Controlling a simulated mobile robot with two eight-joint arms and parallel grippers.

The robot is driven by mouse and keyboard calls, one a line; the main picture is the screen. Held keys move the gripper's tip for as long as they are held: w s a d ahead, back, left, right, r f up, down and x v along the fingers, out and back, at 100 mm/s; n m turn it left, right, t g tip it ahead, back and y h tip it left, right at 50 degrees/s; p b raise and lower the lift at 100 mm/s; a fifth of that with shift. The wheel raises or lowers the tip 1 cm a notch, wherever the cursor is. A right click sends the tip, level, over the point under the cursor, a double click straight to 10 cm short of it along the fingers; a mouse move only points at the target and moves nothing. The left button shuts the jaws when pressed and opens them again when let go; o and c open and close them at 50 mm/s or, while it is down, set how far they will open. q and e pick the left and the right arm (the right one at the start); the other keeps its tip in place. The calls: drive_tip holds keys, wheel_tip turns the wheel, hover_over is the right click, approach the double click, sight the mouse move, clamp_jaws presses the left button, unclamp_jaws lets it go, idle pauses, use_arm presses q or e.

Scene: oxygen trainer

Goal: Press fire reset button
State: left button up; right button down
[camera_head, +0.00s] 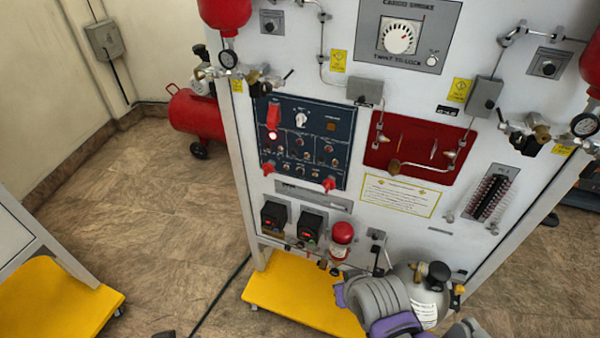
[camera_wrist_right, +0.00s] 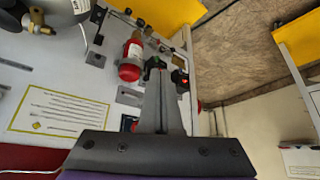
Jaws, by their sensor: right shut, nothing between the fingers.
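The white trainer panel (camera_head: 320,60) fills the middle of the head view. Its dark blue control panel (camera_head: 313,168) holds a red switch cover (camera_head: 273,115), a white-lit button (camera_head: 273,134), a white knob and several small switches. Labels are too small to read, so I cannot tell which control is the fire reset button. My right gripper (camera_wrist_right: 157,72) is shut and empty in the right wrist view, pointing toward the panel's lower part. In the head view my purple and grey right arm shows at the bottom, below the blue panel; the fingertips cannot be made out. My left gripper is not in view.
A red bottle (camera_head: 342,233) and two black display units (camera_head: 274,215) sit below the blue panel. A grey cylinder (camera_head: 428,303) stands beside my right arm. A red recessed panel (camera_head: 420,150) is to the right.

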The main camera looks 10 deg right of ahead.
sight(300, 171)
drive_tip(key=w+a+t, duration=0.3)
drive_tip(key=w+a, duration=0.1)
drive_tip(key=w, duration=0.9)
drive_tip(key=w+a+r+m+t+y, duration=0.1)
drive_tip(key=w+a+t, duration=0.2)
drive_tip(key=w, duration=1)
drive_tip(key=shift+w+a+m, duration=0.2)
drive_tip(key=shift+a+m, duration=0.1)
drive_tip(key=shift+a, duration=0.05)
drive_tip(key=shift+r, duration=0.1)
drive_tip(key=w+d, duration=0.5)
drive_tip(key=w, duration=0.2)
drive_tip(key=shift+w, duration=0.15)
drive_tip(key=shift+w+d, duration=0.1)
drive_tip(key=shift+w, duration=0.05)
drive_tip(key=shift+w+d+b, duration=0.15)
drive_tip(key=shift+w+b, duration=0.05)
drive_tip(key=shift+b, duration=0.1)
